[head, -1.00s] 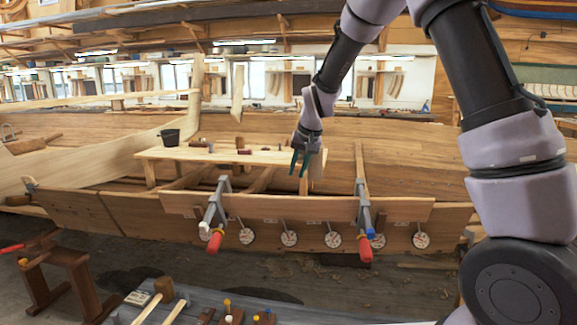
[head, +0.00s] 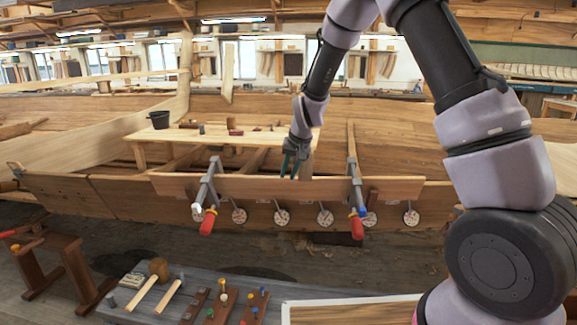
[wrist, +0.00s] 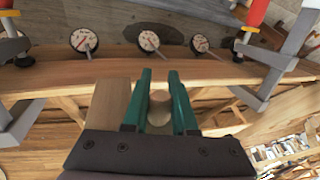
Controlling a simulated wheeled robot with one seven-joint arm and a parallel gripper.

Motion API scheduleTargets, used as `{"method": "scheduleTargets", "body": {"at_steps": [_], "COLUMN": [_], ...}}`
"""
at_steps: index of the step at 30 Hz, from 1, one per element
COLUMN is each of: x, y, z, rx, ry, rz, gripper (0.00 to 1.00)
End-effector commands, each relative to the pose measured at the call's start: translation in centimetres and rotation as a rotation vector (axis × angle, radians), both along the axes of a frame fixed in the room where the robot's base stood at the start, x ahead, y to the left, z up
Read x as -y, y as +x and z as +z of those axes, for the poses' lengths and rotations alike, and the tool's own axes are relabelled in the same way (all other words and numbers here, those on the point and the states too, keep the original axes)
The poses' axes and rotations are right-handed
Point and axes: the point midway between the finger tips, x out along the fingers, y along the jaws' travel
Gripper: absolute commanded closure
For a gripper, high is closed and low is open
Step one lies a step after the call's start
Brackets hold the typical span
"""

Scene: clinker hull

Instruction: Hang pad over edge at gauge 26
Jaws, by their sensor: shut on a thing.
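My gripper (head: 290,172) hangs between the two clamps, its green fingertips level with the top edge of the clamped plank (head: 250,187). In the wrist view my gripper (wrist: 160,85) has its fingers on either side of a small, pale, round-ended piece, which I take to be the pad (wrist: 160,108); the fingers partly hide it. Round white gauges hang in a row below the plank, among them one left of centre (head: 282,217) and one to its right (head: 325,218).
Clamps stand on the plank at left (head: 207,190) and right (head: 355,190). A wooden bench (head: 180,134) with a black bucket (head: 159,119) is behind. A grey tool table (head: 150,314) is in front.

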Motion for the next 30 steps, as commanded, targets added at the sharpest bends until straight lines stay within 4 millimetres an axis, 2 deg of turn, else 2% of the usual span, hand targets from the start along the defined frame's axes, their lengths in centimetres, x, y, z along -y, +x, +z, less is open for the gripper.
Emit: {"method": "scheduleTargets", "body": {"at_steps": [24,30], "x": [0.4,0.4], "y": [2.7,3.2], "z": [-7.8,-9.2], "rx": [-0.002,-0.001], "ry": [-0.001,0.0], "rz": [-0.001,0.0], "gripper": [1.0,1.0]}}
